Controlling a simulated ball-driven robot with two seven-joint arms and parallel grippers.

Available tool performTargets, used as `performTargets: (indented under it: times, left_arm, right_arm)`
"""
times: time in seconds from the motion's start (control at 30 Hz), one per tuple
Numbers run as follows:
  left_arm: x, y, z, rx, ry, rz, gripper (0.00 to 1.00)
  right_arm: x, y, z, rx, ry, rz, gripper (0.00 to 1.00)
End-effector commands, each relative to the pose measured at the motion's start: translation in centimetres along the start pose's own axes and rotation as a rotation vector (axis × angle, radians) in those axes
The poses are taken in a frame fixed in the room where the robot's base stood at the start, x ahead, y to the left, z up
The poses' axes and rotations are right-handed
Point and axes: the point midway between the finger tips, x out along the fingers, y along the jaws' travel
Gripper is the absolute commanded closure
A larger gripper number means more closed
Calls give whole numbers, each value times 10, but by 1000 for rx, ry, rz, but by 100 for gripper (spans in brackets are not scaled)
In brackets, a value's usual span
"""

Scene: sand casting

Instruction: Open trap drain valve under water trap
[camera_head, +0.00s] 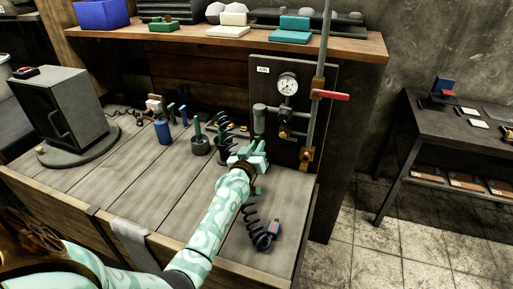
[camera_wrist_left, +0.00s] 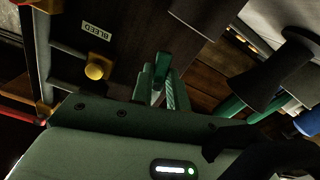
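A dark panel (camera_head: 318,75) stands at the right end of the bench, with a white-faced gauge (camera_head: 288,84) and pipework. A grey upright cylinder (camera_head: 259,119), which looks like the water trap, hangs at the panel's left side. My left gripper (camera_head: 256,150) is just below it, its fingers pointing up and away. My right gripper is out of view.
A red lever (camera_head: 330,95) sits on the upright pipe. A brass knob (camera_wrist_left: 95,71) is near a BLEED label (camera_wrist_left: 96,30). Bottles and small tools, including a blue bottle (camera_head: 162,130), stand left of my arm. A coiled hose (camera_head: 262,238) lies near the bench's front right.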

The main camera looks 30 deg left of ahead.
Motion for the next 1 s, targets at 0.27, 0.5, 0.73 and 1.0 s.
performTargets:
  times: [0.27, 0.5, 0.73, 1.0]
  left_arm:
    - [0, -1, -4, 83, -2, 0, 100]
    - [0, -4, -2, 284, -1, 1, 100]
    - [0, -5, -1, 288, 0, 0, 100]
    - [0, -5, -1, 286, 0, 0, 62]
  right_arm:
    - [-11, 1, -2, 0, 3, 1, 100]
    - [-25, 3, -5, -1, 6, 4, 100]
    - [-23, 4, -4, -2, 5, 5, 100]
    - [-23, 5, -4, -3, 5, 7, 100]
